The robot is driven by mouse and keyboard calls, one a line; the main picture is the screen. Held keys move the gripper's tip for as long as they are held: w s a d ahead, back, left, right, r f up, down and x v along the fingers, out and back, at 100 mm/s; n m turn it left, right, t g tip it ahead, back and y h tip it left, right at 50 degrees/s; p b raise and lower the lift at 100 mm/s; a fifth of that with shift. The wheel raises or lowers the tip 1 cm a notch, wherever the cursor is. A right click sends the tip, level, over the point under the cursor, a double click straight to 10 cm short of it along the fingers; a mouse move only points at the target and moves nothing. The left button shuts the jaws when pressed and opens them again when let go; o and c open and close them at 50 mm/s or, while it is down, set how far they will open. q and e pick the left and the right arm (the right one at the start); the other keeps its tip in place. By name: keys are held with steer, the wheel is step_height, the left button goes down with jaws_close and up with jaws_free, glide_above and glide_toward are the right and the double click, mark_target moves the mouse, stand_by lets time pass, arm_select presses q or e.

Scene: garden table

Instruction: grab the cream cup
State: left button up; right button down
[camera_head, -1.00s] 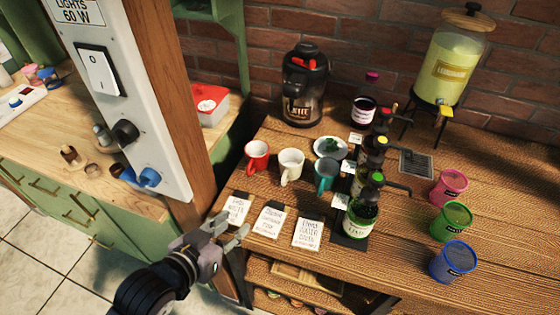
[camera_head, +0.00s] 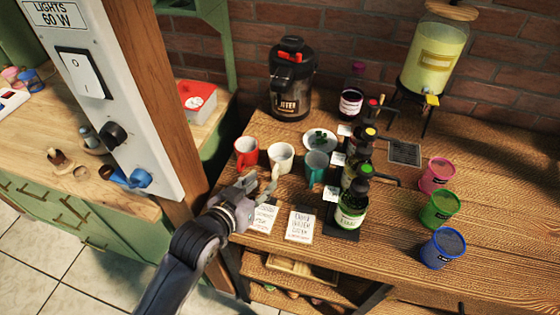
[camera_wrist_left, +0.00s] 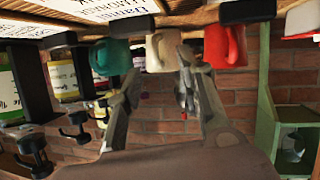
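The cream cup (camera_head: 282,157) stands upright on the wooden table (camera_head: 480,215), between a red cup (camera_head: 246,151) and a teal cup (camera_head: 316,166). My left gripper (camera_head: 264,182) is open and empty, just in front of the cream cup. In the left wrist view, which is upside down, the cream cup (camera_wrist_left: 162,50) shows between the spread fingers of the left gripper (camera_wrist_left: 160,68). The fingers do not visibly hold it. My right gripper is not in view.
Label cards (camera_head: 300,226) lie in front of the cups. Bottles with pumps, such as the green one (camera_head: 350,206), stand to the right. A dark dispenser (camera_head: 291,85) and a small plate (camera_head: 320,139) are behind. A wooden post (camera_head: 150,100) rises at left.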

mark_target(273, 174)
arm_select(q)
steer(key=x, duration=0.2)
steer(key=p+x, duration=0.1)
steer(key=x, duration=0.1)
steer(key=shift+d+r, duration=0.2)
steer(key=shift+r, duration=0.2)
steer(key=shift+w+d+f, duration=0.3)
steer(key=shift+w, duration=0.2)
jaws_close()
steer(key=shift+s, duration=0.1)
